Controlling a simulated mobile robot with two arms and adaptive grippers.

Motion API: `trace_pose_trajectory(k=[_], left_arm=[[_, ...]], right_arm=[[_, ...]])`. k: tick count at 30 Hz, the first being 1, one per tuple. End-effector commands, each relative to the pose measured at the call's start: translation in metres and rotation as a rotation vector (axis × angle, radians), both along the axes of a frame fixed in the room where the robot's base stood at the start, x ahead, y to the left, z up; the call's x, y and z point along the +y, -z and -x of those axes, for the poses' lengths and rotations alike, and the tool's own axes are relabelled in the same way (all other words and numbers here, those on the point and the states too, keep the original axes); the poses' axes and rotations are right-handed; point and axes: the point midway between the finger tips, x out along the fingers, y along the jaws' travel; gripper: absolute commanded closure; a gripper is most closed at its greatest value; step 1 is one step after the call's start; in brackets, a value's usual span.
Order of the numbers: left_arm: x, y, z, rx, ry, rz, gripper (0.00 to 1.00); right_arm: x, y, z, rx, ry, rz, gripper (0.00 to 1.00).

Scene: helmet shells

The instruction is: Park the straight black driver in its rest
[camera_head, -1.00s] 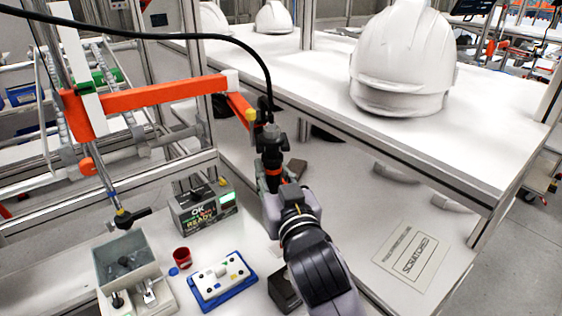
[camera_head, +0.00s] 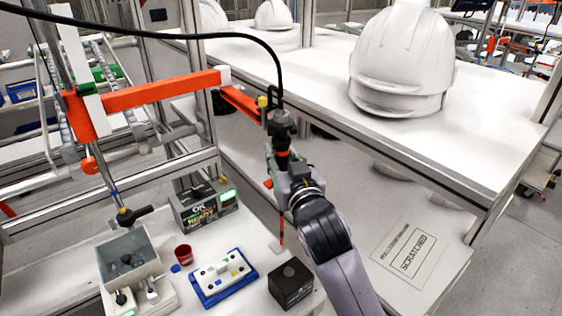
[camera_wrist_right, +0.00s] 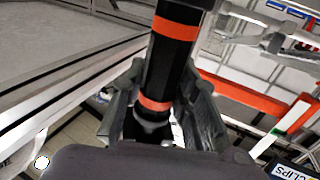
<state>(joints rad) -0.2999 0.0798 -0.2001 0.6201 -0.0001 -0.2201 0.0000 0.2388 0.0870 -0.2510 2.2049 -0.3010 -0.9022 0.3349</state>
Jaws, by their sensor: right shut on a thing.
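The straight black driver (camera_head: 282,130) has orange bands and hangs on a black cable. My right gripper (camera_head: 277,172) is shut around its body, and the driver is close to upright. Its thin lower shaft shows below the gripper, with the tip in front of the table's right side. In the right wrist view the driver (camera_wrist_right: 174,60) stands between the fingers (camera_wrist_right: 155,115), its lower end partly hidden. A dark block with a round opening on top (camera_head: 291,288), which looks like the rest, stands on the table below and apart from the driver. My left gripper is not in view.
A blue tray with a white plate (camera_head: 222,277), a red cup (camera_head: 183,254), a grey bin (camera_head: 129,257) and a READY display box (camera_head: 203,205) stand on the table. Another tool (camera_head: 128,214) hangs at left. The shelf with white helmets (camera_head: 403,60) edges the right side.

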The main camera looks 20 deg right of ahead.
Motion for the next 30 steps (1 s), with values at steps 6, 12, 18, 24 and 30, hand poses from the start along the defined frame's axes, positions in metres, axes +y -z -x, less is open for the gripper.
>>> trace_pose_trajectory(k=[6, 12, 18, 24, 30], left_arm=[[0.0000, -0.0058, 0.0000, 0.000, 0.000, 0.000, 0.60], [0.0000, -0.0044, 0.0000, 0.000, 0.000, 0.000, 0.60], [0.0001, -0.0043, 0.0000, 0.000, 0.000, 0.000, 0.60], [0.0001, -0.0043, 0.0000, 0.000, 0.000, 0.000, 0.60], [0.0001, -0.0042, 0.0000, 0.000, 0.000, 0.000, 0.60]], right_arm=[[0.0007, -0.0021, 0.0007, 0.002, 0.000, -0.002, 1.00], [0.0007, -0.0005, 0.0008, 0.000, 0.000, 0.000, 0.71], [0.0006, -0.0005, 0.0008, 0.000, 0.000, 0.000, 0.57], [0.0006, -0.0004, 0.0008, 0.000, 0.000, 0.000, 0.49], [0.0006, 0.0020, 0.0006, 0.006, 0.001, 0.000, 0.45]])
